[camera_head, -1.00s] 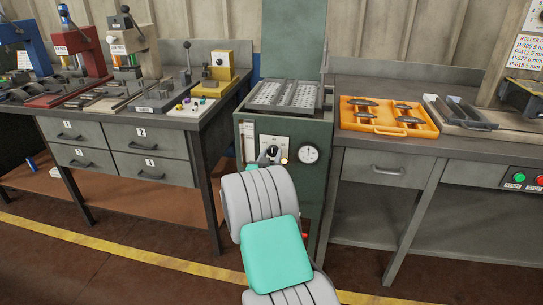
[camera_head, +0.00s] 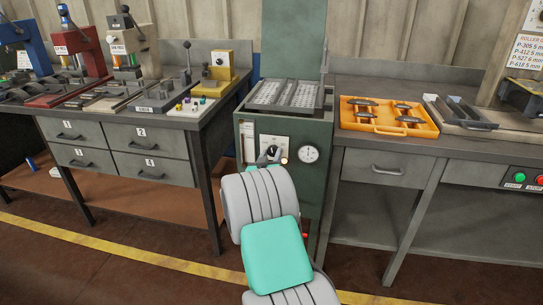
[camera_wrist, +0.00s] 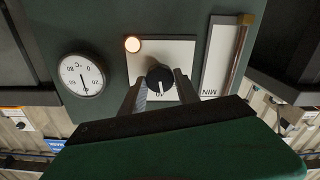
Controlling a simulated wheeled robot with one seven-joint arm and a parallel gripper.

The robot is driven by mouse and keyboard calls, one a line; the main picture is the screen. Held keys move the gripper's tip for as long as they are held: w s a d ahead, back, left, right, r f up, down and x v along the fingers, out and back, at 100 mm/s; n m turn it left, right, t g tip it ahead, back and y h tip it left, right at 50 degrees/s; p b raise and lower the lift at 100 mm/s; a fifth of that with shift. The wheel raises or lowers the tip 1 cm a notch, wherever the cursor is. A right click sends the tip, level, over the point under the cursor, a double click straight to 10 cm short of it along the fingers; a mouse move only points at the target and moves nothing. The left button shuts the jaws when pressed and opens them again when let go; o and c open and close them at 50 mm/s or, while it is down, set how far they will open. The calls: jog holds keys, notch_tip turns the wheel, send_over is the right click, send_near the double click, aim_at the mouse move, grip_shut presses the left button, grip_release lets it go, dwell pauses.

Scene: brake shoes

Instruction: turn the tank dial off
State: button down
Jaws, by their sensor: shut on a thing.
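The tank dial (camera_head: 273,151) is a round black knob with a white pointer mark, set on a pale plate on the front of the green tank cabinet (camera_head: 310,185). In the wrist view, which is turned upside down, the dial (camera_wrist: 159,76) shows its white mark toward the bottom of the picture. A lit, warm-white lamp (camera_wrist: 133,44) is on the same plate. My gripper (camera_wrist: 159,92) is shut on the dial, one finger on each side. My gripper and arm partly hide the plate in the head view.
A round temperature gauge (camera_wrist: 82,75) and a level strip marked MIN (camera_wrist: 219,60) flank the plate. A metal grate tops the cabinet. An orange tray (camera_head: 390,130) with brake shoes sits on the right bench, and presses stand on the left bench.

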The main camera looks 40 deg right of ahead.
jog(key=n, duration=0.5)
jog(key=shift+p, duration=0.35)
jog(key=shift+n+p, duration=0.6)
jog(key=shift+n, duration=1.8)
jog(key=c, duration=0.9)
grip_release()
jog(key=v, duration=0.7)
jog(key=shift+s+a, duration=0.25)
jog(key=shift+a, duration=0.1)
